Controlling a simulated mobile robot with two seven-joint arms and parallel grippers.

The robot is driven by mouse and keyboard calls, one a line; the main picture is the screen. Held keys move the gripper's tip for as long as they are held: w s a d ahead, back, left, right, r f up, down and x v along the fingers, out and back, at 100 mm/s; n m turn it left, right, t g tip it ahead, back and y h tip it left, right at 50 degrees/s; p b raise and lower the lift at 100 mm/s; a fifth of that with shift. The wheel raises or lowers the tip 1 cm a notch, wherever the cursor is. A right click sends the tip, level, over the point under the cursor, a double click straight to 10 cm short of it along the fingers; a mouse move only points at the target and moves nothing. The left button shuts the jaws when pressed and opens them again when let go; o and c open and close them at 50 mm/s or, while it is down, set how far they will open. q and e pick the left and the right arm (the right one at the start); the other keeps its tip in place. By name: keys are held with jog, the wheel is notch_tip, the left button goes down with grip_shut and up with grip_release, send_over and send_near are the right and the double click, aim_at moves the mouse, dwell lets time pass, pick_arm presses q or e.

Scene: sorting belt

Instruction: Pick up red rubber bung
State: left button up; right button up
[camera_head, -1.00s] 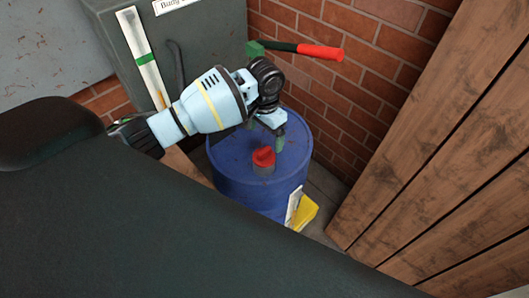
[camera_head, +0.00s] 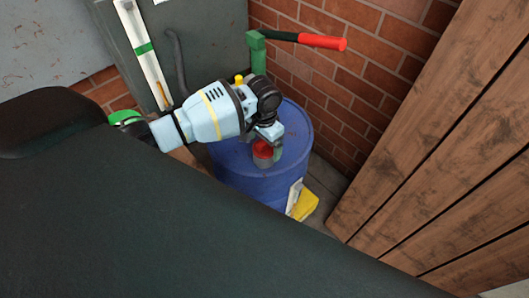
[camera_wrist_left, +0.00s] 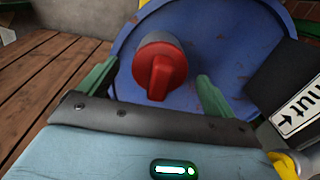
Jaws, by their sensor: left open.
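The red rubber bung (camera_head: 262,148) stands on top of the blue drum (camera_head: 240,172), partly covered by my left gripper in the head view. In the left wrist view the bung (camera_wrist_left: 160,72) has a red ridged top and a grey side. My left gripper (camera_head: 267,144) is just over the bung. In the left wrist view its two green fingers (camera_wrist_left: 155,88) are spread wide, one on each side of the bung, with gaps between them and it. Whether the fingertips reach down beside the bung is hard to tell. My right gripper is not in view.
A brick wall (camera_head: 365,80) stands behind the drum and a plank wall (camera_head: 440,150) to its right. A lever with a red handle (camera_head: 322,43) juts out above the drum. A yellow-and-white object (camera_head: 303,203) is at the drum's front right. A dark cabinet (camera_head: 210,50) stands behind my arm.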

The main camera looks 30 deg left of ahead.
pick_arm(q)
jog(key=shift+f, duration=0.3)
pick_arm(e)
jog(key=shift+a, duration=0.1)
pick_arm(q)
jog(key=c, duration=1.4)
jog(key=shift+r, duration=0.15)
